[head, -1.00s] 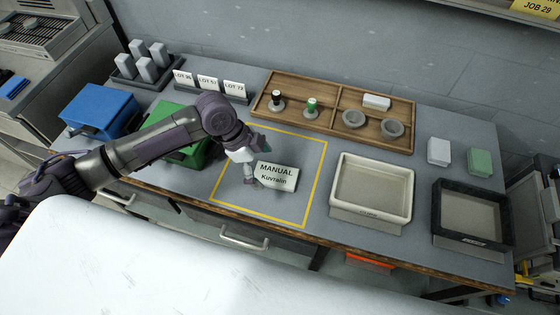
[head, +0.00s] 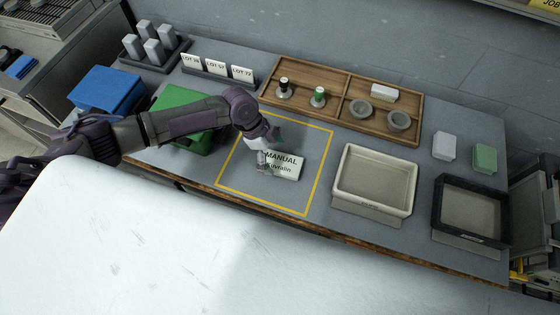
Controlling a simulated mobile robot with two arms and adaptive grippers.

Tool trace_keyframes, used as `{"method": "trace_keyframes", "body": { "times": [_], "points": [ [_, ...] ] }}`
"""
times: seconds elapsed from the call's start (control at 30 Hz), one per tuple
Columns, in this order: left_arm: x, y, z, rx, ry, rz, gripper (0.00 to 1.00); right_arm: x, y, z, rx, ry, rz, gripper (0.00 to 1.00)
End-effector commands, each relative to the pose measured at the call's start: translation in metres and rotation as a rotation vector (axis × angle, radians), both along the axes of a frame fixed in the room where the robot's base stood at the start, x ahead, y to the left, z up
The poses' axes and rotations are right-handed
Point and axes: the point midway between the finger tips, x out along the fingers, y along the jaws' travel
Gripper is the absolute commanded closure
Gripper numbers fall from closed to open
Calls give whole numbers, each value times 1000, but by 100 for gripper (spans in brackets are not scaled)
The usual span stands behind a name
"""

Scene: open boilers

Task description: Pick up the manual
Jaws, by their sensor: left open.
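The manual (head: 284,166) is a small white block with a dark "MANUAL" label and a second line of text. It lies inside the yellow outlined square on the grey bench top. My left gripper (head: 263,162) is at the manual's left edge, pointing down, with its fingers open. The fingers overlap the manual's left end in the picture; I cannot tell whether they touch it. My right gripper is not in view.
A green bin (head: 184,138) and a blue bin (head: 107,90) stand left. A wooden divided tray (head: 341,107) lies behind. A cream tray (head: 374,180) and a black tray (head: 470,210) are right. The yellow outlined square (head: 312,190) has free room around the manual.

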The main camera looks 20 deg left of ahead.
Motion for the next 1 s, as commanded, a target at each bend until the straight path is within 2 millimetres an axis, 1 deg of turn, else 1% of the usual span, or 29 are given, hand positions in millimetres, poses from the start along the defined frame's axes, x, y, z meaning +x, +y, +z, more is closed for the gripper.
{"method": "trace_keyframes", "body": {
  "times": [0.03,0.07,0.13,0.23,0.47,0.5,0.57,0.8,0.9,1.0],
  "points": [
    [0,-6,-3,-1,3,0,0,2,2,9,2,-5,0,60],
    [0,-9,-7,-1,3,-1,0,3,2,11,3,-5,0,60],
    [0,-11,-19,0,4,1,0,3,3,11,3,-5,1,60],
    [1,-14,-27,0,1,1,0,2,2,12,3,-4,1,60],
    [1,-15,-30,0,0,0,0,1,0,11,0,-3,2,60],
    [1,-15,-30,0,0,0,2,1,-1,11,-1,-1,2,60],
    [1,-15,-30,0,0,0,12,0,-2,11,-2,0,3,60],
    [1,-15,-30,0,0,1,52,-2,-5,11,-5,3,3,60],
    [1,-15,-29,-1,0,1,66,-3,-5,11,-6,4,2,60],
    [1,-15,-29,-1,0,1,66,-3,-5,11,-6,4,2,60]
  ]
}}
